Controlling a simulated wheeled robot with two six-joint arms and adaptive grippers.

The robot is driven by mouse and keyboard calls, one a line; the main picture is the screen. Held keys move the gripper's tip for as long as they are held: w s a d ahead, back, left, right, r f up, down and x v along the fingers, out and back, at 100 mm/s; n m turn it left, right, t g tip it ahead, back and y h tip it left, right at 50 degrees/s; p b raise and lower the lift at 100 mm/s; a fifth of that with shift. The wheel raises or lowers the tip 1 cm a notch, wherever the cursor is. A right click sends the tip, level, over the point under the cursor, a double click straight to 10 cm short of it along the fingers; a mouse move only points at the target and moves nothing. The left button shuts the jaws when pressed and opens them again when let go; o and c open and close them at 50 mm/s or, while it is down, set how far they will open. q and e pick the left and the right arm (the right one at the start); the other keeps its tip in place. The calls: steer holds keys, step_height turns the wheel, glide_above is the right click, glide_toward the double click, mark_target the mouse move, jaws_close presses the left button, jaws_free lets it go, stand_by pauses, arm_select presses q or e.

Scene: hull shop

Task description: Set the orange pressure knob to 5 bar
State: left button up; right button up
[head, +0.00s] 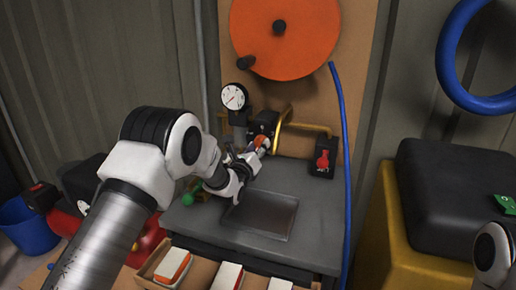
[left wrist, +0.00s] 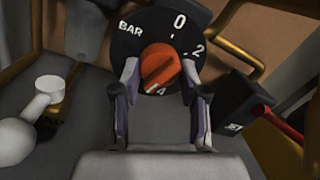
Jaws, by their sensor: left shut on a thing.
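The orange pressure knob (left wrist: 160,65) sits on a black dial plate (left wrist: 125,45) marked BAR, with 0, 2 and 4 legible. It also shows small in the head view (head: 260,141), on a dark regulator block. The fingers of my left gripper (left wrist: 159,82) stand on both sides of the knob and are shut on it. A darker line crosses the knob's face, but I cannot tell which value it points to. A round white gauge (head: 234,97) stands above left of the knob; its reading is too small to tell. My right gripper is out of view.
A grey bench (head: 310,225) carries the regulator, brass pipes and a dark block with a red handle (head: 323,160). A green ball-topped part (head: 188,199) is near my left forearm. A blue hose (head: 346,180) hangs at right.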

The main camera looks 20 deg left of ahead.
arm_select(q)
steer(key=o, duration=1.2)
steer(key=shift+f, duration=0.1)
steer(key=shift+c, duration=0.2)
steer(key=s, duration=0.8)
steer(key=s+a+f, duration=0.1)
steer(key=s, duration=0.3)
